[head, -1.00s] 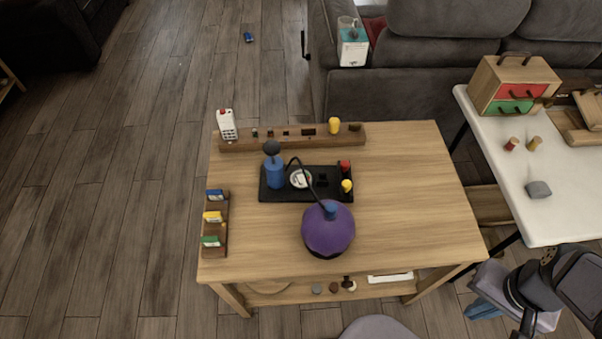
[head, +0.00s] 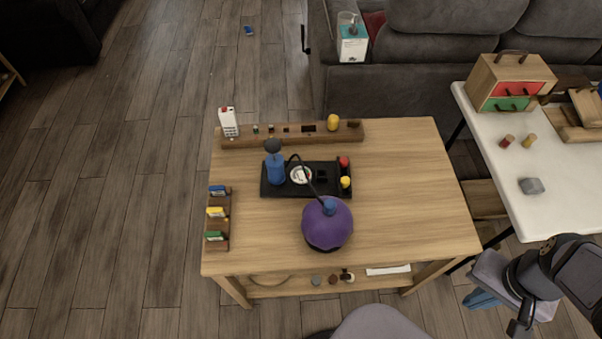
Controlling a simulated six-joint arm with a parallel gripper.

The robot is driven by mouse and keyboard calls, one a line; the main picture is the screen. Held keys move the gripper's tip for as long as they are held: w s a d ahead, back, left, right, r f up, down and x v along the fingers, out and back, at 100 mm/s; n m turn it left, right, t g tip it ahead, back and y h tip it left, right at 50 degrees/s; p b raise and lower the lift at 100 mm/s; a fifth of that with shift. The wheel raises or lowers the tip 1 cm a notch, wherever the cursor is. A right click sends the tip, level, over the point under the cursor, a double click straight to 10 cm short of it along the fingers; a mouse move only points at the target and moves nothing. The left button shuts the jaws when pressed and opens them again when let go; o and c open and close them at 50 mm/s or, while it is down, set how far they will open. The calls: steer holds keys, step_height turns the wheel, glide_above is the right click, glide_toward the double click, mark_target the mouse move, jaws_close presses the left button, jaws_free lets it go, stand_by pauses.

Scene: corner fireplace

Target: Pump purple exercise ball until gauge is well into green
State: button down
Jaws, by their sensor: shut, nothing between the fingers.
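The purple exercise ball (head: 327,228) sits near the front of the wooden table, in a dark base. A black hose runs from its blue top to a black tray (head: 335,192). On the tray stand a blue pump (head: 275,170) with a dark round knob on top and a round white gauge (head: 301,175). The gauge's needle and coloured zones are too small to read. My gripper (head: 518,327) is at the lower right, partly cut off by the picture's bottom edge. It is shut and empty, well away from the pump and ball.
A red knob (head: 343,161) and a yellow knob (head: 345,182) sit at the tray's right end. A wooden rail (head: 270,140) lines the table's back, and a card rack (head: 218,243) its left. A white table (head: 560,205) stands right. The wooden table's right half is clear.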

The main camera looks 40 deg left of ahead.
steer(key=shift+f, duration=0.15)
step_height(320, 180, down, 8)
steer(key=b, duration=0.8)
stand_by(0.6)
steer(key=shift+f+b, duration=0.15)
steer(key=shift+b, duration=0.15)
steer(key=shift+f+b, duration=0.95)
steer(key=shift+r, duration=0.1)
step_height(320, 180, up, 10)
steer(key=p, duration=1)
steer(key=shift+r+p, duration=0.2)
steer(key=shift+p, duration=0.1)
steer(key=shift+f, duration=0.15)
stand_by(0.4)
step_height(320, 180, down, 8)
steer(key=b, duration=0.8)
steer(key=shift+f+b, duration=0.15)
steer(key=shift+b, duration=0.15)
